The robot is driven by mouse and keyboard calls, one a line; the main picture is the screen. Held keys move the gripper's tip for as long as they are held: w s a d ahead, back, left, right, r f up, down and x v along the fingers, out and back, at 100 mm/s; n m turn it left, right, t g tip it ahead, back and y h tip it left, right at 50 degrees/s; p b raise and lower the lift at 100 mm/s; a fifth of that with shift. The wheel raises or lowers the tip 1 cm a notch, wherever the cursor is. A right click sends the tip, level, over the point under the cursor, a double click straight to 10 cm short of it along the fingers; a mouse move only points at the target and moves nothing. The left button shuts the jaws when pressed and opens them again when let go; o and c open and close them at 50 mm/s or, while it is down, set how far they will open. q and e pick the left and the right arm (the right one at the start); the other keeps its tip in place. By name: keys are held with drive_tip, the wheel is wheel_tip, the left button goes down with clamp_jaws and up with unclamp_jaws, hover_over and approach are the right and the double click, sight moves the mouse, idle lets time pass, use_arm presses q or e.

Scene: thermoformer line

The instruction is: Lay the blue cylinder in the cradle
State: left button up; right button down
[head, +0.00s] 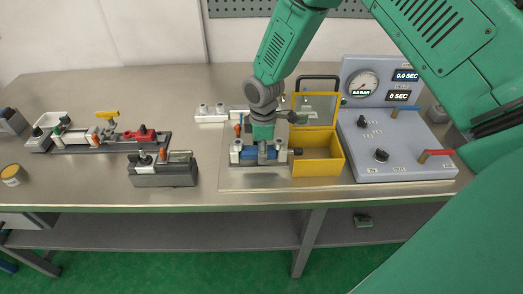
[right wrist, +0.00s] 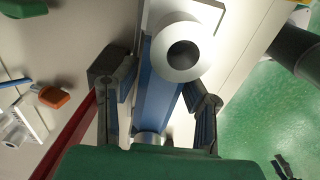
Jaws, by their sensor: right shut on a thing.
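The blue cylinder (head: 249,155) lies level, low over the mat at the front middle of the bench, between two upright silver posts. In the right wrist view it is the long blue body (right wrist: 160,85), with a silver round end or post (right wrist: 181,50) with a dark hole at its far end. My right gripper (head: 264,149) points down over it and is shut on it, a finger on each side in the wrist view (right wrist: 158,108). The posts look like part of the cradle (head: 236,147); whether the cylinder rests fully in it is hidden. My left gripper is not in view.
A yellow box (head: 318,168) with a raised clear lid stands close right of the gripper. The control panel (head: 398,150) is farther right. A grey fixture (head: 164,172) and a rail with coloured clamps (head: 104,137) are left. A white two-post block (head: 212,112) sits behind.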

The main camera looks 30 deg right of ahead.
drive_tip(key=shift+f+b, duration=0.35)
drive_tip(key=shift+f, duration=0.3)
drive_tip(key=c, duration=0.9)
unclamp_jaws()
drive_tip(key=shift+a+r, duration=0.1)
drive_tip(key=shift+r, duration=0.05)
drive_tip(key=shift+w, duration=0.1)
drive_tip(key=shift+w+r, duration=0.1)
drive_tip(key=shift+r, duration=0.3)
wheel_tip(320, 180, up, 9)
drive_tip(key=shift+r, duration=0.2)
drive_tip(key=shift+s+r, duration=0.25)
drive_tip(key=shift+r, duration=0.5)
drive_tip(key=shift+f, duration=0.1)
